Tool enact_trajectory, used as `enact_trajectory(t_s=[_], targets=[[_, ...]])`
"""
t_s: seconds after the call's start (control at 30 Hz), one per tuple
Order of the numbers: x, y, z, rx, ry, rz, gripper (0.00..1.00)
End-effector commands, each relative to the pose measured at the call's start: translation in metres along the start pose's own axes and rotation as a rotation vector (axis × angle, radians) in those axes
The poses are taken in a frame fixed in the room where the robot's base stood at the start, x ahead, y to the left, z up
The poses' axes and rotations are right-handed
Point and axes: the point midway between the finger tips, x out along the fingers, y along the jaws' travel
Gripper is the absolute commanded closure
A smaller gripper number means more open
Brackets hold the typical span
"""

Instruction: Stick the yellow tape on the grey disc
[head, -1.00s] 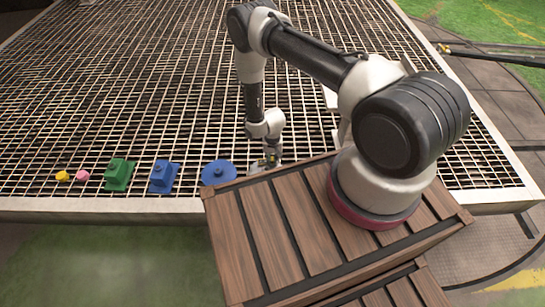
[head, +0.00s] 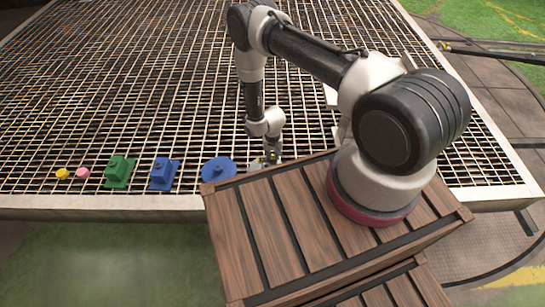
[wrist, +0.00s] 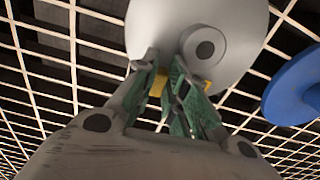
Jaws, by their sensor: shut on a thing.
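The grey disc (wrist: 232,22) fills the upper middle of the wrist view, a pale round plate with a grey knob on it. My gripper (wrist: 167,78) is shut on the yellow tape (wrist: 207,86), which shows as small yellow bits beside and between the green fingers. The fingertips overlap the near edge of the disc in this view. I cannot tell whether the tape touches the disc. In the head view my gripper (head: 271,158) is low over the grating, right of the blue disc, and mostly hides the grey disc.
On the metal grating (head: 130,90), left of my gripper, stand a blue disc (head: 218,171), a blue block (head: 163,175), a green block (head: 118,173), a small pink piece (head: 82,173) and a small yellow piece (head: 62,173). The blue disc is close by. The grating behind is clear.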

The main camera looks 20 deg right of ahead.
Motion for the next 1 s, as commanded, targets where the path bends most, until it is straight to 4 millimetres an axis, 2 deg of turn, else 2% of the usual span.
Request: enact_trajectory(t_s=[0.87, 0.9, 1.0], targets=[[0.006, 0.0, 0.0, 0.0, 0.0, 0.0, 0.95], [0.006, 0.0, 0.0, 0.0, 0.0, 0.0, 0.83], [0.006, 0.0, 0.0001, 0.0, 0.0, 0.0, 0.65]])
